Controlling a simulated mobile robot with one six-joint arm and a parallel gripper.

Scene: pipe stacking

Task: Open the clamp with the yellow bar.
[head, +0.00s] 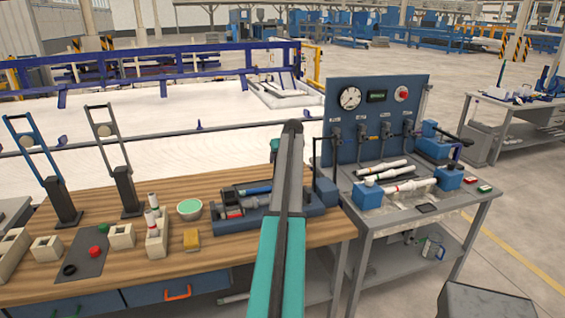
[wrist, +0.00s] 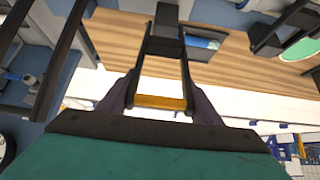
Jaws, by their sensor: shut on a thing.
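In the wrist view, the yellow bar (wrist: 160,103) lies across between two dark side arms of a clamp (wrist: 167,22), whose dark body shows at the top. My gripper (wrist: 162,100) is at the bar, its dark fingers on either side, shut on it. The contact itself is partly hidden. In the head view, my teal and black arm stretches over the right part of the wooden bench, and the gripper and yellow bar cannot be made out there.
Two other upright clamps, one with a blue handle (head: 66,205) and one dark (head: 126,190), stand on the left of the wooden bench (head: 190,262). A metal workbench (head: 395,225) with pipes stands at right.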

